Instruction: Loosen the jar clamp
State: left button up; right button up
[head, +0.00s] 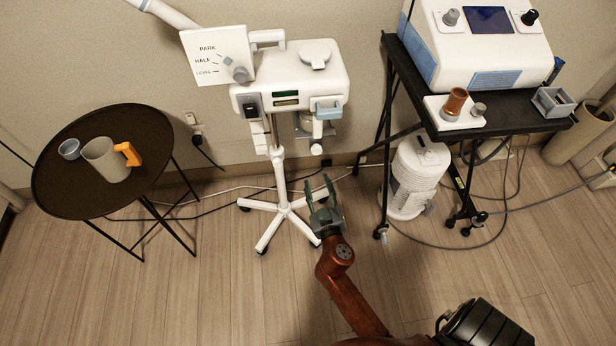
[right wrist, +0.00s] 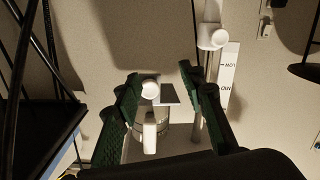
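The white wax warmer (head: 300,82) stands on a wheeled post. A jar (head: 303,122) hangs under its head, partly hidden behind a white upright part with a round knob (head: 316,149) at its lower end. I cannot tell for sure which part is the clamp. My right gripper (head: 323,190) is open and empty, below and in front of the jar. In the right wrist view, its green fingers (right wrist: 160,105) stand apart, with a white knob (right wrist: 150,89), a white lever-like piece (right wrist: 150,136) and the clear jar seen between them, apparently untouched. My left gripper is out of view.
A sign with PARK, HALF and LEVEL (head: 217,57) is at the warmer's upper left. A black round table (head: 60,190) with a mug (head: 103,160) stands left. Cables cross the floor.

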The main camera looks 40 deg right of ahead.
jog(key=m+h+b, duration=0.1)
jog(key=h, duration=0.1)
send_near(317, 152)
jog(key=shift+t+y, duration=0.3)
jog(key=shift+t, duration=0.1)
jog(key=shift+d+f+p+x, duration=0.1)
jog(key=shift+p+x, duration=0.3)
jog(key=shift+x, duration=1.5)
jog(key=shift+d+f+p+x, duration=0.1)
jog(key=shift+p+x, duration=0.3)
jog(key=shift+x, duration=1.45)
jog(key=shift+d+f, duration=0.1)
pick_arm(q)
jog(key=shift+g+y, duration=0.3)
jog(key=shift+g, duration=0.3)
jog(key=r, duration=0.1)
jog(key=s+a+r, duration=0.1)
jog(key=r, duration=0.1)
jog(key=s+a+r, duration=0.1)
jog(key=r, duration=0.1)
pick_arm(e)
jog(key=shift+w, duration=0.1)
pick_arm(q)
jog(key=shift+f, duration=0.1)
pick_arm(e)
jog(key=shift+w+d, duration=0.1)
jog(key=shift+c, duration=0.7)
